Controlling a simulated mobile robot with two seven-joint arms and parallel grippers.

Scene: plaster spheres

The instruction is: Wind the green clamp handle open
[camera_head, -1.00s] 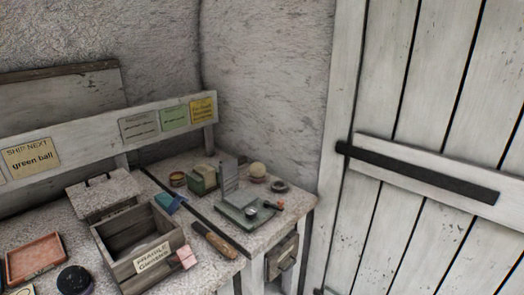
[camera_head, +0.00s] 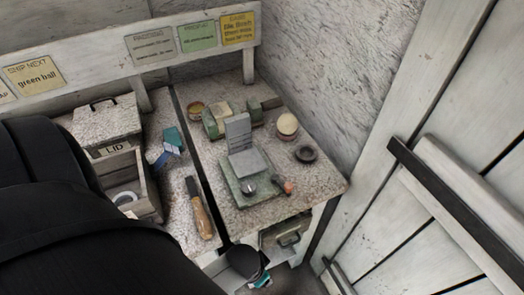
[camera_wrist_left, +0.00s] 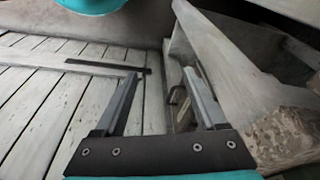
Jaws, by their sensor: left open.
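The green clamp (camera_head: 234,182) stands on the right part of the bench, with a grey upright plate (camera_head: 239,133) at its back. At its front are a round metal part (camera_head: 250,184) and a small orange-red knob (camera_head: 288,187), which looks like the handle's end. Nothing touches the clamp. My left gripper (camera_wrist_left: 160,78) is open and empty in the left wrist view, with its two grey fingers spread beside the bench's side and the plank door. The clamp is not clearly visible there.
A wood-handled tool (camera_head: 200,211) lies left of the clamp. A dark ring (camera_head: 306,154), a pale ball (camera_head: 287,125) and a green block (camera_head: 214,122) stand behind it. A drawer (camera_head: 286,236) is below the bench edge. The plank door (camera_head: 470,170) is at right.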

